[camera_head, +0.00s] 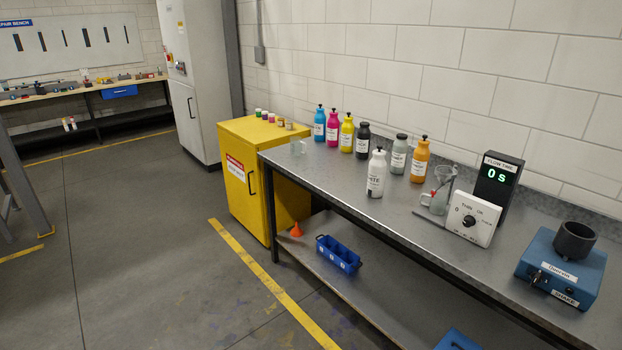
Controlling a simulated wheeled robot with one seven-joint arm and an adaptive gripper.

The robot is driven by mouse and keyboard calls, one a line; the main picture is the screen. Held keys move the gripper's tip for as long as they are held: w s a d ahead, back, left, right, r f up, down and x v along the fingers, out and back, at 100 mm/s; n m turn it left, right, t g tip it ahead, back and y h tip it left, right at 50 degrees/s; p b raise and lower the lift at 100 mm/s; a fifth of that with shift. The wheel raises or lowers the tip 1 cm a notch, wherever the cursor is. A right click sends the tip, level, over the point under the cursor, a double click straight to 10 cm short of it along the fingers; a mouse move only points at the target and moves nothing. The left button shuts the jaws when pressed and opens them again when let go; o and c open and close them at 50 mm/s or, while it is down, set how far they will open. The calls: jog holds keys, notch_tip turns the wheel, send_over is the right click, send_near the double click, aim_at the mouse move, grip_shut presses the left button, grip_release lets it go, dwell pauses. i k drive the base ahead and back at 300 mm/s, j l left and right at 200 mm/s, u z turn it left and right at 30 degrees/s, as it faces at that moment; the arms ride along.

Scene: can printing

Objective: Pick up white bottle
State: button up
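A white bottle (376,175) with a dark label text and a dark tip stands upright on the grey metal bench (330,165), near its front edge. It stands in front of a row of coloured bottles and apart from them. Nothing hides its front. My gripper is not in this view.
Behind it stand blue (319,125), magenta (333,128), yellow (346,133), black (363,140), grey (398,154) and orange (420,160) bottles. A timer (493,185), a dial box (470,218) and a blue device (562,268) stand right. A yellow cabinet (235,190) adjoins the bench.

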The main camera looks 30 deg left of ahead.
aim_at(378, 165)
jog(key=u, duration=0.85)
jog(key=z, duration=0.3)
jog(key=i+j+z, duration=0.3)
jog(key=z, duration=0.15)
jog(key=i+j+z, duration=0.45)
jog(key=i+j, duration=0.5)
jog(key=j, duration=0.2)
jog(key=i+j+z, duration=0.1)
jog(key=j, duration=0.3)
jog(key=i+j, duration=0.35)
